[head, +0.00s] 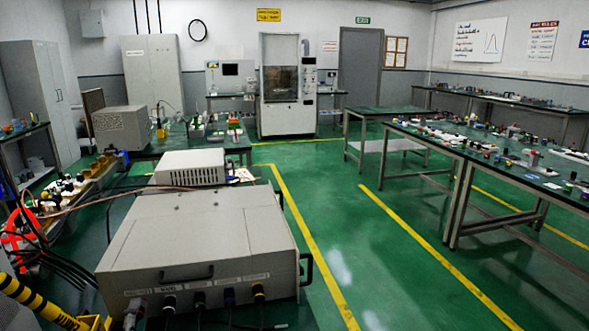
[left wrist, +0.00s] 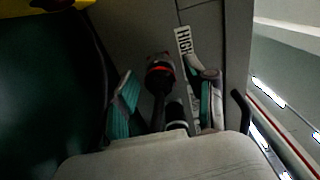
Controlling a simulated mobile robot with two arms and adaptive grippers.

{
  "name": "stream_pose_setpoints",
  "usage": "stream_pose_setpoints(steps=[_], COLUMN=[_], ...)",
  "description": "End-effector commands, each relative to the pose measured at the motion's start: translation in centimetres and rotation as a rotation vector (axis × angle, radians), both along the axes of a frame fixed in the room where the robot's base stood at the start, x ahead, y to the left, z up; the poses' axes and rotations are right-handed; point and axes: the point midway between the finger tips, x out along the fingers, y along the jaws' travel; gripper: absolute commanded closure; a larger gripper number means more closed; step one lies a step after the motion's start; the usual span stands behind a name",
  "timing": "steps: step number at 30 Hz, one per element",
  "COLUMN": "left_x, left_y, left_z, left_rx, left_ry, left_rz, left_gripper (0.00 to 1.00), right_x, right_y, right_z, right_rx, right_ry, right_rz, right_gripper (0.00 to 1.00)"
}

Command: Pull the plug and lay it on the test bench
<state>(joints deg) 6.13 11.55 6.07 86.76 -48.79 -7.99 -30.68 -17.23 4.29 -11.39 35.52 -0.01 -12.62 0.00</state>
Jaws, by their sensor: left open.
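My left gripper (left wrist: 168,88) is open in the left wrist view, its teal-padded fingers standing on both sides of a dark plug (left wrist: 160,78) with a red ring. I cannot tell whether either finger touches it. The plug is at a grey panel with a label reading "HIGH". In the head view, a large grey generator box (head: 205,228) fills the lower middle, with several dark connectors along its front bottom edge. I cannot tell which connector is the plug there, and my left gripper is not clear. My right gripper is not in view. Several green-topped benches (head: 405,131) stand around; which is the test bench is unclear.
A smaller grey unit (head: 190,168) sits behind the generator. A yellow-black striped piece (head: 40,302) and dark cables are at the lower left. Clear green floor (head: 335,235) with yellow lines lies to the right. The right-hand bench carries many small parts.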

Motion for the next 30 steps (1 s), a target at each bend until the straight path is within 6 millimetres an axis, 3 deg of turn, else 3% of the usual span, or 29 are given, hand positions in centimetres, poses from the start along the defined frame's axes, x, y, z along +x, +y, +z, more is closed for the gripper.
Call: stream_pose_setpoints(steps=[30], left_x=[-0.03], left_y=[0.01], left_z=[0.03], left_rx=[0.000], left_ry=[0.000], left_rz=[0.000], left_gripper=[0.45], right_x=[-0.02], right_y=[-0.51], right_z=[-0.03], right_rx=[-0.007], right_ry=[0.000], right_rz=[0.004], right_gripper=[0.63])
